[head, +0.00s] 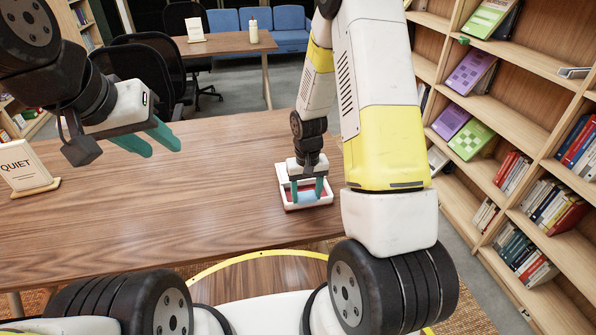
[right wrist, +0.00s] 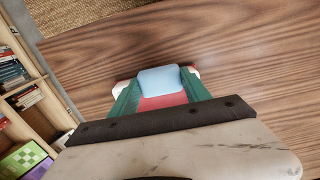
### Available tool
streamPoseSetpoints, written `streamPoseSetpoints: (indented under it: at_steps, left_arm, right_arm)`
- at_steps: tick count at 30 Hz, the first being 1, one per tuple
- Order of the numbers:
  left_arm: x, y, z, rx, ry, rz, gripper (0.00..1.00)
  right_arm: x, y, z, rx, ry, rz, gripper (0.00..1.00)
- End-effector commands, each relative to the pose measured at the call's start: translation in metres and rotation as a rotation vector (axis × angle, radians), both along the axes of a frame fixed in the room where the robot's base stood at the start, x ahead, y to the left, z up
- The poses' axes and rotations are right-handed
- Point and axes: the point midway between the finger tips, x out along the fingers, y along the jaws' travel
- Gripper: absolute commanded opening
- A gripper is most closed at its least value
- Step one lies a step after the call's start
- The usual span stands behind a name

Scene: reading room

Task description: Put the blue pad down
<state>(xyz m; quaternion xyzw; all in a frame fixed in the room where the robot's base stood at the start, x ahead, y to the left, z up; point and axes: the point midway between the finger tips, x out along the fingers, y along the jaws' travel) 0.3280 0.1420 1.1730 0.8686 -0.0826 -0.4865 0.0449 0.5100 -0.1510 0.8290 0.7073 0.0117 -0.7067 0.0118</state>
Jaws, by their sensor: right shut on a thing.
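The blue pad (head: 307,196) is between the teal fingers of my right gripper (head: 307,190), which is shut on it. It also shows in the right wrist view (right wrist: 160,79) as a light blue block spanning the fingers. It is over a small white-rimmed tray with a red inside (head: 309,207) on the wooden table. I cannot tell whether the pad touches the tray's floor. The fingers partly hide the pad and the tray. My left gripper (head: 150,142) is open and empty above the table's left part.
A QUIET sign (head: 24,168) stands at the table's left. The table (head: 140,225) is otherwise clear. A bookshelf (head: 485,165) runs along the right, past the table's edge. Black chairs (head: 145,62) stand behind the table, with a second table (head: 222,42) further back.

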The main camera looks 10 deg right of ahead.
Motion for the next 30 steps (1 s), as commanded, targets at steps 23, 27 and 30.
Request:
streamPoseSetpoints:
  at_steps: [23,27,30]
  left_arm:
    - [0.0,0.0,0.0,0.0,0.0,0.0,0.36]
    - [0.0,0.0,0.0,0.0,0.0,0.0,0.36]
    - [0.0,0.0,0.0,0.0,0.0,0.0,0.36]
  right_arm:
    - [0.061,-0.014,-0.042,0.0,0.001,0.0,0.11]
    - [0.061,-0.013,-0.041,0.0,0.0,0.0,0.11]
    - [0.061,-0.013,-0.042,0.0,0.001,0.0,0.11]
